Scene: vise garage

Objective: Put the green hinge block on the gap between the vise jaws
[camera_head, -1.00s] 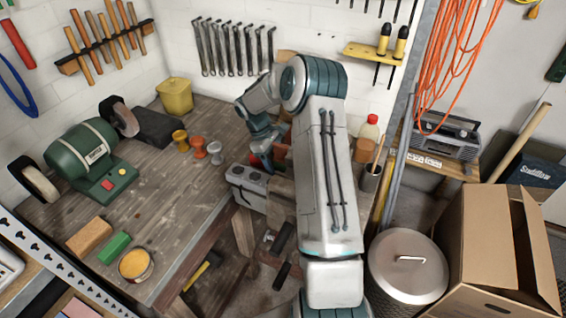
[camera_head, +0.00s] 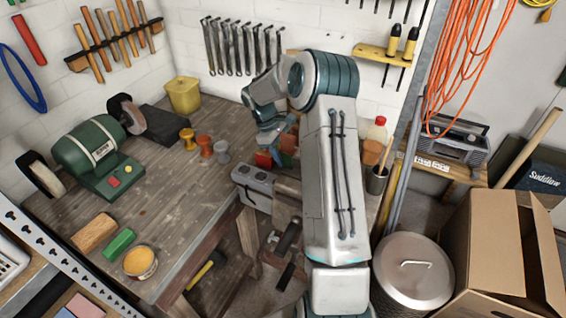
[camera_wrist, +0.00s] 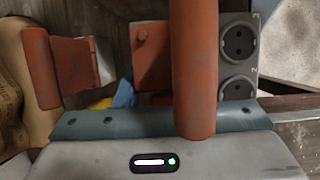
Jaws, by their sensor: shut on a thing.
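My gripper (camera_head: 272,142) is low over the back right of the workbench, among red parts of what looks like the vise (camera_head: 264,159). A red cylinder (camera_wrist: 195,70) crosses in front. My fingertips and the block are hidden there, so I cannot tell whether the block touches the jaws.
A grey socket box (camera_head: 252,185) stands close by, also in the wrist view (camera_wrist: 238,50). Orange and grey pegs (camera_head: 205,145) stand to its left. A bright green block (camera_head: 119,242), a wooden block (camera_head: 94,233) and a tin (camera_head: 140,262) lie at the front left. The middle bench is clear.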

